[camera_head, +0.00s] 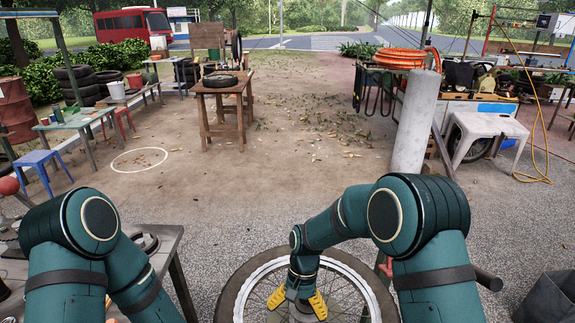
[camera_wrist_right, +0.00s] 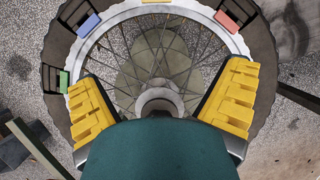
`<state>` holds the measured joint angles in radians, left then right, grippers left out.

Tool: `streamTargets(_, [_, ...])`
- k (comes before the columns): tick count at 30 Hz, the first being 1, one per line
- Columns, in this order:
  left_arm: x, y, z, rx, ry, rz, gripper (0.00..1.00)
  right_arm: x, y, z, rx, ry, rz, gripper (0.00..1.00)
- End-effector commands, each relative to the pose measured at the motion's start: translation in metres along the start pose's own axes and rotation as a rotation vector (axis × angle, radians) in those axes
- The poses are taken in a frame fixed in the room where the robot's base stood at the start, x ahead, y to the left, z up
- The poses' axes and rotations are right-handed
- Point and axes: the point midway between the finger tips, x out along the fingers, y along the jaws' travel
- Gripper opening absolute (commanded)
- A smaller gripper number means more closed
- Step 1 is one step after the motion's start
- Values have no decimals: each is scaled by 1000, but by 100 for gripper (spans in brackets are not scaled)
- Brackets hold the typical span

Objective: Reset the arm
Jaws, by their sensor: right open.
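My right gripper (camera_head: 297,302) hangs over a spoked wheel with a dark tyre (camera_head: 231,290) at the bottom middle of the head view. Its yellow fingers are spread apart. In the right wrist view the open gripper (camera_wrist_right: 160,95) has the wheel's metal hub (camera_wrist_right: 159,97) between its fingers, with nothing gripped. Whether the fingers touch the wheel cannot be told. My left arm (camera_head: 75,235) comes in at the lower left and bends down. Its gripper is out of the frame.
Blue (camera_wrist_right: 88,25), red (camera_wrist_right: 227,20) and green (camera_wrist_right: 63,82) pieces sit around the wheel rim. A grey table (camera_head: 165,245) stands beside the left arm. A grey cylinder (camera_head: 416,125) stands at the right. The ground ahead is open up to a wooden workbench (camera_head: 225,90).

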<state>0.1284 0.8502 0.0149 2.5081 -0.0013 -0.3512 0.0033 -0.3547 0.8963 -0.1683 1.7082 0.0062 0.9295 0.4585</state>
Motion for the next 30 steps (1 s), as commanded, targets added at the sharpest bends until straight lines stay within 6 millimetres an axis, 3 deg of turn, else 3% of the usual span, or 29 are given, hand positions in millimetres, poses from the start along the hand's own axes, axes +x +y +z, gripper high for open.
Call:
streamTargets(8, [0, 1, 0, 2, 0, 1, 47, 76, 48, 12, -44, 111, -137, 97])
streamTargets(15, [0, 1, 0, 2, 0, 1, 47, 124, 86, 49, -82, 276, -244, 97])
streamTargets(21, [0, 1, 0, 1, 0, 1, 47, 136, 104, 78, -97, 388, -282, 97])
streamTargets(30, [0, 0, 0, 1, 0, 1, 47, 137, 110, 88, -103, 437, -291, 97])
